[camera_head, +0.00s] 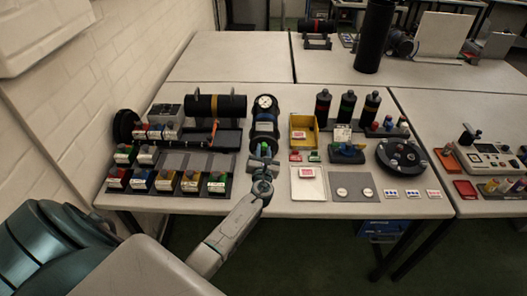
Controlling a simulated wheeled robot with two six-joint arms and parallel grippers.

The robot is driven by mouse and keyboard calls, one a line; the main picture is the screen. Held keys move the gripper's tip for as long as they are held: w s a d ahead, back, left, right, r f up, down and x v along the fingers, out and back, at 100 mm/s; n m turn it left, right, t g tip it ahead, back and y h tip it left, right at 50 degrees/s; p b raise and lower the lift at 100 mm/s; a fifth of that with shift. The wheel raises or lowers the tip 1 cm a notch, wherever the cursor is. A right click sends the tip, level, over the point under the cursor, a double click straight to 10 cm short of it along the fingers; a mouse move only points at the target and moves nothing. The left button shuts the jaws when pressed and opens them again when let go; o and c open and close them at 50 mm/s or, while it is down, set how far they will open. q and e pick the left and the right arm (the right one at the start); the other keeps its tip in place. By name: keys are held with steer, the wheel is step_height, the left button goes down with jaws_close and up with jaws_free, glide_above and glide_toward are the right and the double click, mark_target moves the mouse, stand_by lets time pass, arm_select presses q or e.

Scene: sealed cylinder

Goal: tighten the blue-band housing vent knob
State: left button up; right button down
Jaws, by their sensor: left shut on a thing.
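The blue-band housing (265,114) is a dark cylinder near the middle of the near table. It has a round white gauge-like face at its far end and a blue band (264,127) around its body. My left gripper (263,160) is at the housing's near end, its arm reaching up from the bottom of the view. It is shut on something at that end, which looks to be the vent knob. The knob itself is mostly hidden by the fingers. A small green and blue part shows just beyond the fingers. My right gripper is not in view.
A rack of small coloured-label blocks (190,187) stands close on the left. A yellow bin (302,139) and a white tray (322,184) are close on the right. A round black carousel (383,158) stands farther right.

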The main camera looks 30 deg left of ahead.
arm_select(q)
steer(key=shift+f, duration=0.1)
steer(key=o, duration=1)
steer(key=b+v, duration=0.1)
steer(key=v, duration=0.9)
steer(key=shift+s+d+b, duration=0.15)
steer(key=shift+s+b, duration=0.2)
steer(key=shift+b, duration=0.05)
